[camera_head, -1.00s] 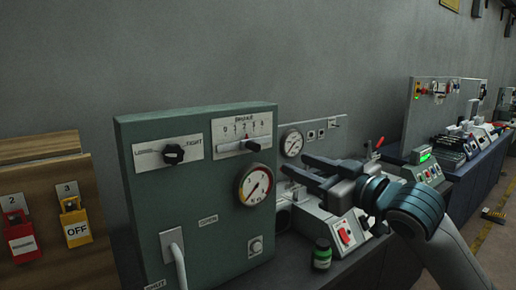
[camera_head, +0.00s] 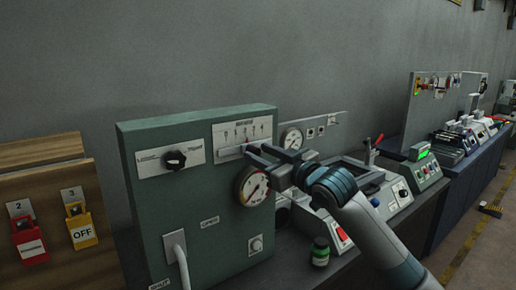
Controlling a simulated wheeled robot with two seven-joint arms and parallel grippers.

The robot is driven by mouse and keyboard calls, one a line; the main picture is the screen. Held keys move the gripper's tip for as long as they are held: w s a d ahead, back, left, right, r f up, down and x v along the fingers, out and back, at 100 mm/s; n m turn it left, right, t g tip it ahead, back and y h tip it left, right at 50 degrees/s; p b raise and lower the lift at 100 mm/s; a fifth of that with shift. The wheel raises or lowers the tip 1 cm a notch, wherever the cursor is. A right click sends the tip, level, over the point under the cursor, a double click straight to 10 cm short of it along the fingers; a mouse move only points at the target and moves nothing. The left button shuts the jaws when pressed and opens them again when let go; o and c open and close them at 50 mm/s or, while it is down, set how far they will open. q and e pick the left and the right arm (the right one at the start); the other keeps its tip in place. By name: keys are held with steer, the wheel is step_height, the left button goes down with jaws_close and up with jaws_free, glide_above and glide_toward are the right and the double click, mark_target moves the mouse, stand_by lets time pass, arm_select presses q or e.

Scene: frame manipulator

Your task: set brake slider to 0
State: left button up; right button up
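The brake slider panel (camera_head: 243,130) is a light plate with a scale at the upper right of the green box's front face. Its slider knob is hidden or too small to make out behind my gripper. My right gripper (camera_head: 254,154) is at the lower edge of this panel, above the round gauge (camera_head: 251,187). Its two fingers point left toward the box and look apart, with a small gap. I cannot tell whether it touches the knob. My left gripper is not in view.
Padlocks (camera_head: 80,226) hang on a wooden board at left. More machines stand at right.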

steer(key=shift+w+a, duration=0.45)
steer(key=shift+w, duration=0.15)
jaws_close()
steer(key=s+a+p, duration=0.1)
steer(key=s+a, duration=0.2)
steer(key=a, duration=0.2)
steer(key=shift+s+f+p, duration=0.15)
steer(key=shift+s+p, duration=0.15)
steer(key=shift+s, duration=0.05)
steer(key=shift+c, duration=2)
jaws_free()
steer(key=o, duration=0.4)
steer(key=shift+a, duration=0.15)
steer(key=shift+s+a, duration=0.1)
